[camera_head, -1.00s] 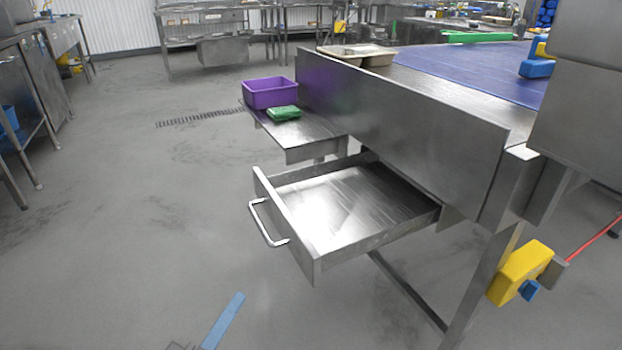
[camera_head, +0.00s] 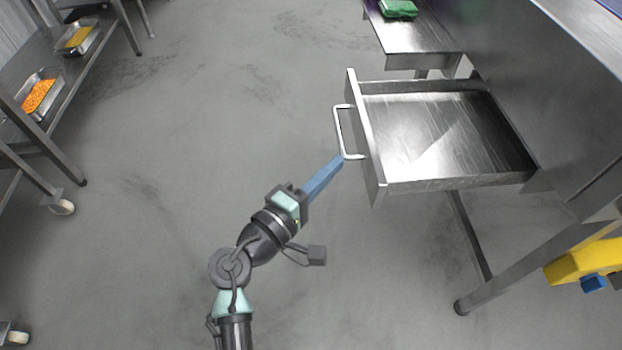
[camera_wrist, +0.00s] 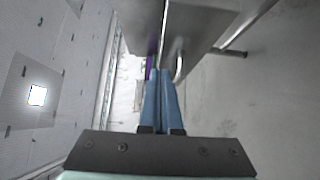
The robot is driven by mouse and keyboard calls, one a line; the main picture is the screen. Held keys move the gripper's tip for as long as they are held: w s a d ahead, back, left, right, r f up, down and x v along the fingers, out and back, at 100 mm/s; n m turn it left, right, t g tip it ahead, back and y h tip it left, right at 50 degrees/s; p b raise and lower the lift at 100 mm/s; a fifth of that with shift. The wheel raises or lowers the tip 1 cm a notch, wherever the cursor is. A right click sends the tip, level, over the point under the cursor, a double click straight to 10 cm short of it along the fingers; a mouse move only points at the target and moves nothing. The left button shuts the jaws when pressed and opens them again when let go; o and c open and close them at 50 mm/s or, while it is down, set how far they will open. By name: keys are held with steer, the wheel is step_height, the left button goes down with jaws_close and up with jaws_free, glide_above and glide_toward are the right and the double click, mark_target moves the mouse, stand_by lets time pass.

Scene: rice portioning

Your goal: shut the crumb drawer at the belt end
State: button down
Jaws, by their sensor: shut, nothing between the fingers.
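The steel crumb drawer (camera_head: 440,135) is pulled well out from under the belt end and looks empty. Its white bar handle (camera_head: 340,130) is on the front panel (camera_head: 365,140), facing left. My gripper (camera_head: 338,162) has long blue fingers, shut with nothing between them. In the head view the fingertips appear at the near end of the handle; I cannot tell whether they touch it. In the wrist view the blue fingers (camera_wrist: 162,75) point towards the drawer front (camera_wrist: 195,25), with the handle (camera_wrist: 179,68) just right of the tips.
A steel side shelf (camera_head: 420,38) with a green pack (camera_head: 398,9) sits beyond the drawer. A table leg (camera_head: 530,270) and a yellow block (camera_head: 585,262) are at the right. A wheeled rack (camera_head: 75,70) with food trays stands at the left. The floor between is clear.

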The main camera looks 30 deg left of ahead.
mark_target(370, 152)
steer(key=shift+w+d, duration=0.7)
steer(key=shift+d, duration=0.2)
steer(key=shift+w+d, duration=0.7)
steer(key=shift+d, duration=0.15)
